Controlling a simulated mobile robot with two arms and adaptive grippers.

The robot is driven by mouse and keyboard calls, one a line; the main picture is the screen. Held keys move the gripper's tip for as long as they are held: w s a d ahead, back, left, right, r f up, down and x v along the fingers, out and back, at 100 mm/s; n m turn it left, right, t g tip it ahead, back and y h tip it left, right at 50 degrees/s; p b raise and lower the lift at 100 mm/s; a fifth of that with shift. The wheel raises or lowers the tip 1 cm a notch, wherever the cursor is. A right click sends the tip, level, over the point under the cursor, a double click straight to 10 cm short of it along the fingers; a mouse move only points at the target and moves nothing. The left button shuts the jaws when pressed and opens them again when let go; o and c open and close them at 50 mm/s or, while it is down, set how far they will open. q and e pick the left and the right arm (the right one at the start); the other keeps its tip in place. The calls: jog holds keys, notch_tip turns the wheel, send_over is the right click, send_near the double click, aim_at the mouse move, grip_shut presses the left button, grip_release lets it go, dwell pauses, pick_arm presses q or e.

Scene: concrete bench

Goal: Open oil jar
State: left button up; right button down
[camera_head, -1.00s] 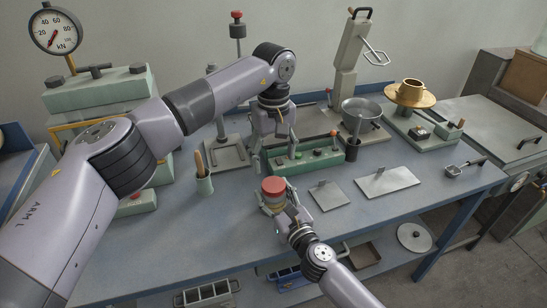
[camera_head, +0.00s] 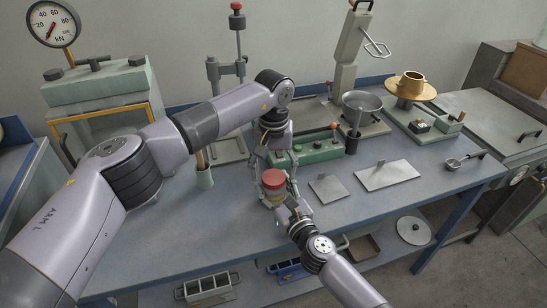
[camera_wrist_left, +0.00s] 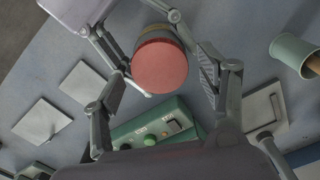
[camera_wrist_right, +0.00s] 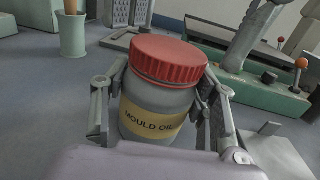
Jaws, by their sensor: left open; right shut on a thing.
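The oil jar (camera_wrist_right: 158,118) is grey with a yellow "MOULD OIL" label and a ribbed red lid (camera_wrist_right: 168,60). It stands upright on the blue bench, and its red lid shows in the head view (camera_head: 273,179). My right gripper (camera_head: 284,205) is shut on the jar's body, with a finger on each side of it in the right wrist view. My left gripper (camera_head: 265,160) is open just above and behind the jar. In the left wrist view the round lid (camera_wrist_left: 160,66) lies between the spread left fingers (camera_wrist_left: 163,80), which look apart from it.
Flat metal plates (camera_head: 388,175) lie to the right. The front left of the bench (camera_head: 170,240) is clear.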

pick_arm(q)
jog(key=shift+f, duration=0.55)
